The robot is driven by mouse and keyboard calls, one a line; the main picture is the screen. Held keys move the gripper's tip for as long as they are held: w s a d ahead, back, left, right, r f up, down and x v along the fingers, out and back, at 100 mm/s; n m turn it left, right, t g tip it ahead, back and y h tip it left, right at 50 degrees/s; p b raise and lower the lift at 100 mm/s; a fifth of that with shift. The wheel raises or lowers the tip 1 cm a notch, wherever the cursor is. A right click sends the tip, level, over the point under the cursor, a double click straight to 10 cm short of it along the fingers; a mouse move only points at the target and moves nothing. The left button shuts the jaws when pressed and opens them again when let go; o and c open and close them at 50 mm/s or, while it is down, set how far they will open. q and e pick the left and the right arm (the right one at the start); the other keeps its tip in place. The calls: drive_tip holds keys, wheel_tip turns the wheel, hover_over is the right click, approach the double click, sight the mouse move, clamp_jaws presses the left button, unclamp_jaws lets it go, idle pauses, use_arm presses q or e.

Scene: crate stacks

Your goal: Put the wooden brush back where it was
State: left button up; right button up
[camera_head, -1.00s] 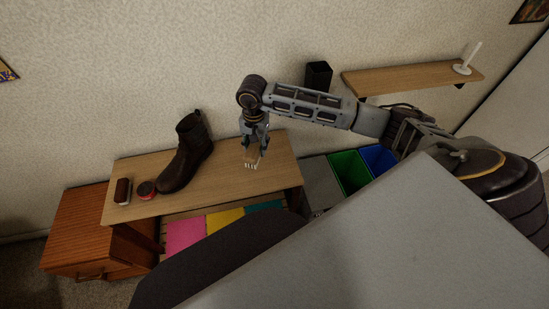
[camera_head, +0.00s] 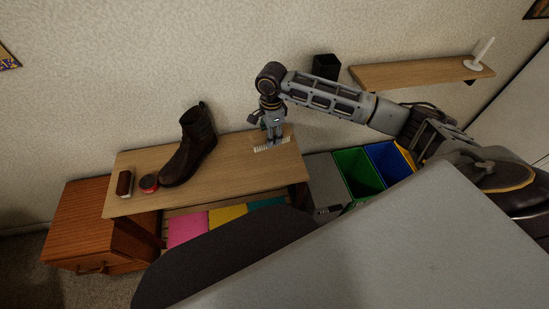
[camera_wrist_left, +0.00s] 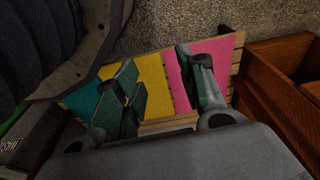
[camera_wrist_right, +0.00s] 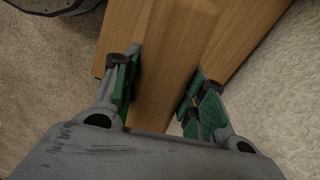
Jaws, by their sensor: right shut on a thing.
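The wooden brush (camera_head: 272,147) is at the right part of the wooden bench top (camera_head: 235,165), white bristles facing down. My right gripper (camera_head: 272,136) is shut on it from above. I cannot tell whether the bristles touch the bench. In the right wrist view, a wooden strip, seemingly the brush (camera_wrist_right: 165,90), runs between the fingers of the right gripper (camera_wrist_right: 160,92); its ends are hard to tell from the bench. My left gripper (camera_wrist_left: 163,88) is open and empty in the left wrist view, over coloured panels; it is not visible in the head view.
A dark boot (camera_head: 190,150), a red tin (camera_head: 148,183) and a small brown-and-white brush-like item (camera_head: 124,184) stand on the bench's left part. A wooden cabinet (camera_head: 85,225) is at left. Green (camera_head: 355,170) and blue (camera_head: 387,160) bins stand right of the bench.

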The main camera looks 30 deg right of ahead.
drive_tip(key=m, duration=0.2)
drive_tip(key=shift+w+d+f+m+b, duration=0.1)
drive_tip(key=shift+w+d+m+b, duration=0.1)
drive_tip(key=shift+d+m+b, duration=0.15)
drive_tip(key=shift+w+d+m, duration=0.15)
drive_tip(key=shift+d+m, duration=0.05)
drive_tip(key=shift+m, duration=0.95)
drive_tip(key=shift+w+d+m+b, duration=0.15)
drive_tip(key=shift+m+b, duration=0.25)
drive_tip(key=shift+m, duration=0.4)
use_arm(q)
drive_tip(key=r, duration=0.1)
drive_tip(key=w+d+r, duration=0.1)
drive_tip(key=r, duration=0.3)
drive_tip(key=shift+w+d, duration=0.3)
drive_tip(key=shift+w, duration=0.1)
drive_tip(key=shift+s+f, duration=0.1)
drive_tip(key=shift+s, duration=0.1)
use_arm(e)
drive_tip(key=shift+f, duration=0.15)
